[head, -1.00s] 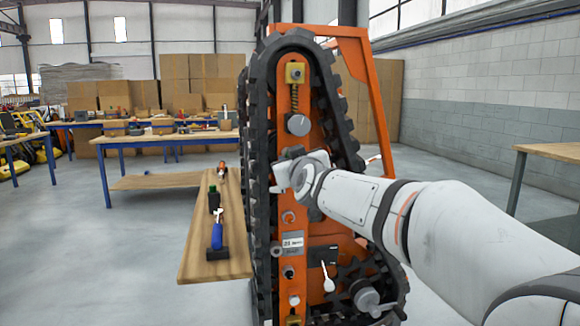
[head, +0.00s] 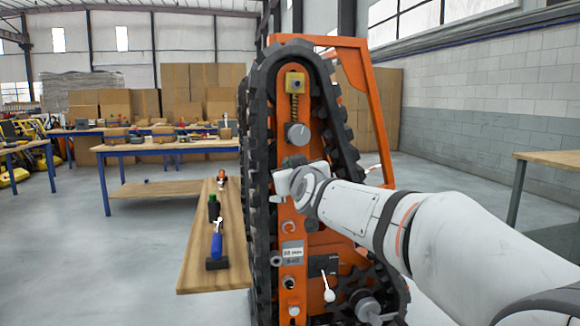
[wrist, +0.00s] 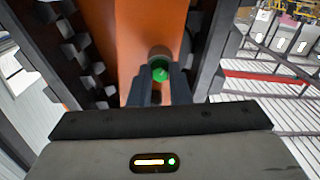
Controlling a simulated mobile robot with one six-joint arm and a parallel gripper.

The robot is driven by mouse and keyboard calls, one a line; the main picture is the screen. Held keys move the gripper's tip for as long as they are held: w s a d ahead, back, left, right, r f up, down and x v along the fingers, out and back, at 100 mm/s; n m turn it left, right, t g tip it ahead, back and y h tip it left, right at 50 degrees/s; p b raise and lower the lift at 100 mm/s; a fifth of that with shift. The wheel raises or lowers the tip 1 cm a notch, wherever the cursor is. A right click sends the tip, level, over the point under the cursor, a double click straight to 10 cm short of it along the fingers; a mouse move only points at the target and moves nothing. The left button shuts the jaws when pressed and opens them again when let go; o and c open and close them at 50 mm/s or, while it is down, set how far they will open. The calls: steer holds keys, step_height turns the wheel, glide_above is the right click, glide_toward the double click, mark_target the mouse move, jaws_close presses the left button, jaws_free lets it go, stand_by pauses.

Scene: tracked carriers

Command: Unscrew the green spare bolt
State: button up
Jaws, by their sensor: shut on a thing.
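The green spare bolt (wrist: 160,73) shows in the wrist view as a small green head in front of a round grey boss on the orange carrier frame. My gripper (wrist: 162,84) has its two dark fingers on either side of the green head, shut on it. In the head view my gripper (head: 284,180) is against the upper middle of the orange frame (head: 292,105), and its body hides the bolt there. How far the bolt sits in its hole cannot be told.
The black track (head: 256,130) loops around the frame. A wooden shelf (head: 196,270) at left holds a blue-handled tool (head: 216,245) and other items.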

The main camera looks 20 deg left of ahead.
jaws_close()
steer(key=shift+n+p, duration=4.25)
steer(key=shift+n, duration=0.65)
steer(key=n+p, duration=0.4)
steer(key=n, duration=0.5)
steer(key=shift+n, duration=0.3)
